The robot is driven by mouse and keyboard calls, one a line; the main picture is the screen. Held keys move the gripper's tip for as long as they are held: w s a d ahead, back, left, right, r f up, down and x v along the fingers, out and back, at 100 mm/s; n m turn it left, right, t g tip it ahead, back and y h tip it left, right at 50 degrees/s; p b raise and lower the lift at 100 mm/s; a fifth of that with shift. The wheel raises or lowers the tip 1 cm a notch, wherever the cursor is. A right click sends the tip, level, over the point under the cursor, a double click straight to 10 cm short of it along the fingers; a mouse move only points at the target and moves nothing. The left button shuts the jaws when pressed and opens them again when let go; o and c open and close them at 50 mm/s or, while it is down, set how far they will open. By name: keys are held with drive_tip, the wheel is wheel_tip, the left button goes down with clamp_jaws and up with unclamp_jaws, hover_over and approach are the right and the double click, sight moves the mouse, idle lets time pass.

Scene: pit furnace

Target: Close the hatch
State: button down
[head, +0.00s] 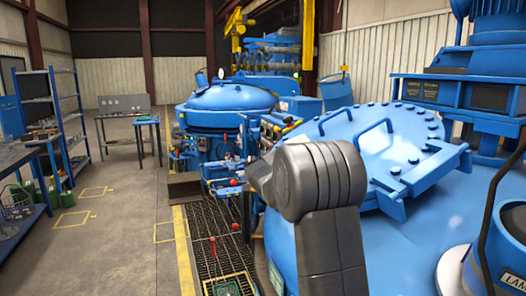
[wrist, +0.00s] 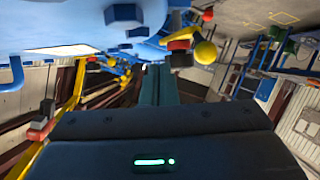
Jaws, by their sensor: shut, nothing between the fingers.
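A round blue hatch cover (head: 385,145) with bolts along its rim and two bar handles sits on the large blue vessel (head: 440,230) at the right of the head view. It looks tilted, and I cannot tell whether its edge is seated. My dark arm link hides part of its near left side. In the wrist view my gripper (wrist: 158,75) has its fingers together, with nothing between them. A blue surface (wrist: 70,25) with a dark blue block fills the top left there, just beyond the fingertips. Whether they touch it is unclear. The gripper is hidden in the head view.
A yellow ball (wrist: 205,52) and a red knob (wrist: 181,45) are close right of the fingertips. A second domed vessel (head: 230,98) stands behind. A floor grating (head: 215,250) with red-topped levers runs left of the large vessel. The floor (head: 115,235) farther left is mostly clear, with shelves beyond.

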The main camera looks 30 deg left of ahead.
drive_tip(key=shift+h, duration=0.8)
drive_tip(key=f, duration=0.1)
drive_tip(key=w+f, duration=0.1)
drive_tip(key=f, duration=0.2)
drive_tip(key=shift+w+d, duration=0.35)
drive_tip(key=shift+d+f, duration=0.1)
drive_tip(key=shift+f, duration=0.25)
